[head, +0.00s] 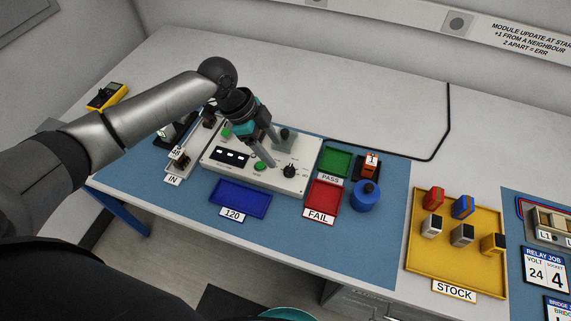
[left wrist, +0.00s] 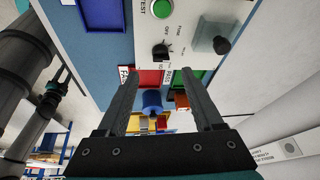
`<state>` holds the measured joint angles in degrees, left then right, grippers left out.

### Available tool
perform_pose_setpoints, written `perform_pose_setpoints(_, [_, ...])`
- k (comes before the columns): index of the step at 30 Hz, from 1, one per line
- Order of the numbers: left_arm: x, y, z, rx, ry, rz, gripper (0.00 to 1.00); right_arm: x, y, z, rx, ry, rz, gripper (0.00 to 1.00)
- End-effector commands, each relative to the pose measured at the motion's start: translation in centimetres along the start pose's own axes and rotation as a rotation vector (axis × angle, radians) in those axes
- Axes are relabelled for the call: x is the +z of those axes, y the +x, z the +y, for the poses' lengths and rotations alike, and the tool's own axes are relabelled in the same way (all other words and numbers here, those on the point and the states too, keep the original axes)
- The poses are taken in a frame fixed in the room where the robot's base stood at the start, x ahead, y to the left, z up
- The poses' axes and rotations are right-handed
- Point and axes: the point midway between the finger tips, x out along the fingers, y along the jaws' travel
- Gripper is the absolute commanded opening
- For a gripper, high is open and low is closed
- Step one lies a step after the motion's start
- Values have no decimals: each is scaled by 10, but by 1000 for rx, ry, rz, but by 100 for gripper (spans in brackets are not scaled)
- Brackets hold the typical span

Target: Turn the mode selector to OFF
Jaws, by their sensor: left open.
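The mode selector is a small black knob (head: 290,171) on the right part of the pale test panel (head: 222,165). In the left wrist view the knob (left wrist: 160,52) shows just beyond the fingertips, roughly between them, with small marks around it including OFF. Which mark its pointer meets is too small to tell. My left gripper (head: 268,152) is open and empty above the panel, up and left of the knob and apart from it. Its two dark fingers also show in the left wrist view (left wrist: 157,80).
A green button (head: 260,166) and a black-topped grey fixture (head: 285,133) are close to the knob. In front lie a blue tray (head: 241,211) and a red FAIL tray (head: 323,210). A green tray (head: 336,176) and a blue round container (head: 366,205) are at right.

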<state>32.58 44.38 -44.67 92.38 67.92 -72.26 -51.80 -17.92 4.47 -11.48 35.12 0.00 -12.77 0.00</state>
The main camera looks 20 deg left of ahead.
Motion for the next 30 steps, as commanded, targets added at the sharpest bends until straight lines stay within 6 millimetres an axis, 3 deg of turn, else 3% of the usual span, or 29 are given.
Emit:
perform_pose_setpoints(6, [0, 49, 1, 2, -2, 0, 68, -10, 9, 3, 4, -1, 17, 50])
perform_pose_setpoints(12, [0, 76, 0, 1, -1, 1, 68, -15, 14, 4, 5, -1, 26, 50])
perform_pose_setpoints(25, [0, 84, 0, 0, 0, -1, 68, -14, 14, 4, 5, -1, 26, 50])
perform_pose_setpoints(30, [0, 84, 0, 0, 0, 0, 50, -14, 14, 4, 5, -1, 25, 50])
